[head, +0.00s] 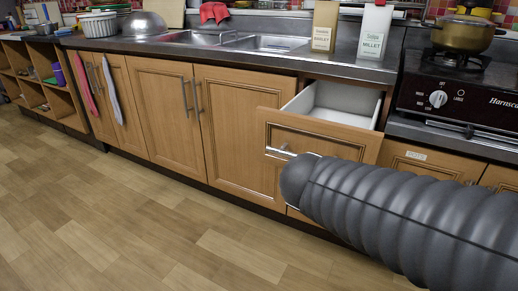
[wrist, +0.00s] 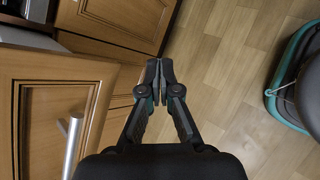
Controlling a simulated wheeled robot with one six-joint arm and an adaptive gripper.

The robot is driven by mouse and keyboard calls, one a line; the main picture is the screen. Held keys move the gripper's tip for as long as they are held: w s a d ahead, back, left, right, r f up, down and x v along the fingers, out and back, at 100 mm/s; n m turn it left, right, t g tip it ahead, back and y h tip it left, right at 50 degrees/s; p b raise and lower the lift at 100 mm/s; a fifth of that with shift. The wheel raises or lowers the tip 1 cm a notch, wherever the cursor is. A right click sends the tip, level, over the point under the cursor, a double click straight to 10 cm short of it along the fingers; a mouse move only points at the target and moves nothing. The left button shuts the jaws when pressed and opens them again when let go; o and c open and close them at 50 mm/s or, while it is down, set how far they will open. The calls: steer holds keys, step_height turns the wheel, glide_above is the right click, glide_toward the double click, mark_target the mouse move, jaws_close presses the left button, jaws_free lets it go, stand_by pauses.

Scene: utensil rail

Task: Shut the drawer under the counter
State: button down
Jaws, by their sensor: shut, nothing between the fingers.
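The wooden drawer (head: 345,141) under the counter stands open, with its white inside (head: 333,103) showing. Its front carries a metal bar handle (head: 283,152). In the wrist view the drawer front (wrist: 40,100) fills the left side, with the handle (wrist: 72,145) at lower left. My gripper (wrist: 160,67) is shut and empty, pointing past the right side of the drawer front in that view. It does not touch the handle. In the head view my dark ribbed arm covers the lower right of the drawer front, and my gripper is hidden.
The counter (head: 240,60) above holds a sink, a millet box (head: 373,32) and another box (head: 325,26). A stove (head: 456,88) with a pot (head: 463,33) stands right of the drawer. Closed cabinet doors (head: 240,133) are on the left. The wooden floor (head: 150,215) in front is clear.

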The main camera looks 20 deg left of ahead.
steer(key=a+r+n+t+y+b, duration=0.15)
steer(key=a+n+t, duration=0.5)
steer(key=a, duration=0.95)
steer(key=n+t+y+b, duration=0.1)
steer(key=n+t+y, duration=0.3)
steer(key=n, duration=0.5)
glide_toward(258, 137)
steer(key=shift+h, duration=0.25)
steer(key=w+b, duration=0.1)
steer(key=w, duration=0.6)
steer(key=shift+w, duration=0.1)
steer(key=shift+w, duration=0.1)
